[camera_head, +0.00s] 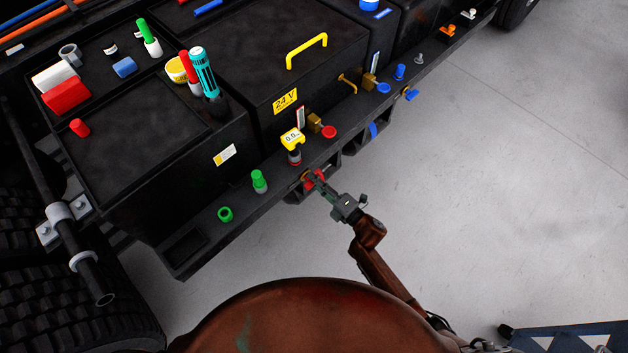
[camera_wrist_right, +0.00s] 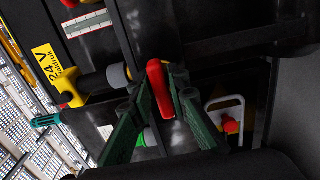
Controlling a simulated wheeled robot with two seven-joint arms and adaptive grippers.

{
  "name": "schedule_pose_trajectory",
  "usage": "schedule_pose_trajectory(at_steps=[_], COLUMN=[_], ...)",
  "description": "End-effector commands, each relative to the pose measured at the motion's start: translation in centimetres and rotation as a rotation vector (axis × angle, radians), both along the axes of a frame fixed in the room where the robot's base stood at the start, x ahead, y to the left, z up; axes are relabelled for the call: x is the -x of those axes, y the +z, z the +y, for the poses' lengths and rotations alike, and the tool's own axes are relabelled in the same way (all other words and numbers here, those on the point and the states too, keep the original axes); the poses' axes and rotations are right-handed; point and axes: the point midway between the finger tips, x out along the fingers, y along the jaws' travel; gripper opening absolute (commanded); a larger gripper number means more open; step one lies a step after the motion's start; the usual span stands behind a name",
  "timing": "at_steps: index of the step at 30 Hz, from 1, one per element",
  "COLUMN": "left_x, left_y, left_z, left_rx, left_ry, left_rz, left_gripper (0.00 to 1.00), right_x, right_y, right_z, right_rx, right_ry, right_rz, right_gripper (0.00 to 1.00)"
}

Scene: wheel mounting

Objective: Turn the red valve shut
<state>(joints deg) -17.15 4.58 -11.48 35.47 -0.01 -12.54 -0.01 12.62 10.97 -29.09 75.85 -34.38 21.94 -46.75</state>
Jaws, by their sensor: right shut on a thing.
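The red valve (camera_head: 312,177) sits under the front edge of the black ledge, partly covered by my right gripper (camera_head: 322,186). In the right wrist view its red handle (camera_wrist_right: 158,88) stands between the two green fingers of my right gripper (camera_wrist_right: 161,98). The fingers are shut on the handle, one on each side. In that view the handle looks nearly upright with a slight lean. The valve body behind it is mostly hidden. My left gripper is in neither view.
A blue handle (camera_head: 411,95) sits farther right. A large tyre (camera_head: 75,290) is at left. The grey floor (camera_head: 500,190) is open at right.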

Motion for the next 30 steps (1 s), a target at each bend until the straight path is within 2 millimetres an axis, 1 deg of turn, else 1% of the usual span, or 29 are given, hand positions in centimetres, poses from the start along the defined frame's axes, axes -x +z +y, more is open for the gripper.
schedule_pose_trajectory(at_steps=[17, 18, 21, 23, 30], left_x=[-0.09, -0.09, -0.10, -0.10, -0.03], left_y=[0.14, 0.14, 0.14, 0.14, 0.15], left_z=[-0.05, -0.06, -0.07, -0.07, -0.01], left_rx=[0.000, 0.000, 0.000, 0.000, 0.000], left_ry=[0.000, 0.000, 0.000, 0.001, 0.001], left_rz=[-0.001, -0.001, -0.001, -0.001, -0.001], left_gripper=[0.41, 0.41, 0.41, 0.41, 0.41], right_x=[-0.02, -0.02, -0.02, -0.02, 0.01], right_y=[-0.12, -0.12, -0.11, -0.10, -0.05], right_z=[-0.11, -0.11, -0.09, -0.06, -0.01], right_rx=[-0.021, -0.021, -0.021, -0.021, -0.021], right_ry=[-0.002, -0.002, -0.002, -0.001, 0.000], right_rz=[0.024, 0.024, 0.023, 0.023, 0.021], right_gripper=[0.00, 0.18, 0.24, 0.29, 0.29])
